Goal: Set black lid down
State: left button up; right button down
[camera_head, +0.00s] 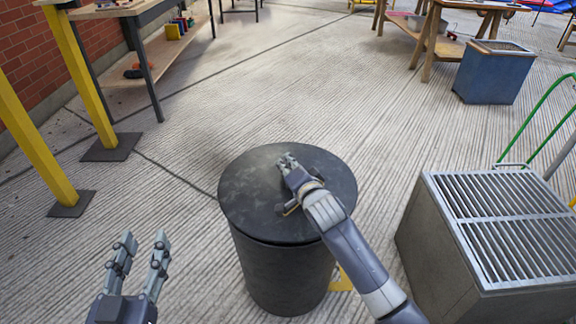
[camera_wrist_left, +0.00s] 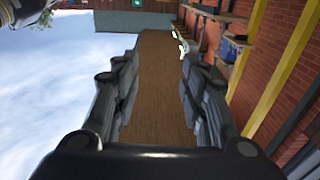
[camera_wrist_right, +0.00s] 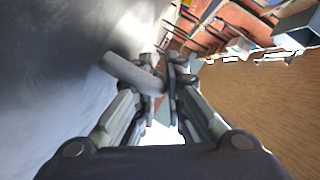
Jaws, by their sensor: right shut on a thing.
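The black lid (camera_head: 250,222) is a dark round disc over the top of a dark grey bin (camera_head: 285,275) in the middle of the head view. It looks level there; whether it rests fully on the rim I cannot tell. My right gripper (camera_head: 287,163) is over the lid, shut on its handle. In the right wrist view the gripper (camera_wrist_right: 168,88) closes on a pale bar of the handle (camera_wrist_right: 130,72), with the lid's surface (camera_wrist_right: 50,90) at left. My left gripper (camera_head: 145,243) is open and empty, left of the bin. It also shows in the left wrist view (camera_wrist_left: 155,85).
A grey box with a slatted metal top (camera_head: 510,225) stands close to the right of the bin. Yellow posts (camera_head: 80,75) and a workbench (camera_head: 140,20) are at left. A blue bin (camera_head: 490,75) is at the back right. The ribbed floor (camera_head: 290,90) behind the bin is clear.

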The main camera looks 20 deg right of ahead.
notch_tip(320, 180, down, 2)
jog(key=shift+b, duration=1.15)
pick_arm(q)
jog(key=s+r+t+h, duration=0.2)
jog(key=s+r+t, duration=0.2)
jog(key=r+t, duration=0.3)
jog(key=shift+s+d+r+t, duration=0.2)
jog(key=shift+s+r+t, duration=0.1)
jog(key=shift+r, duration=2.05)
pick_arm(e)
jog(key=shift+f, duration=0.1)
jog(key=shift+f, duration=0.1)
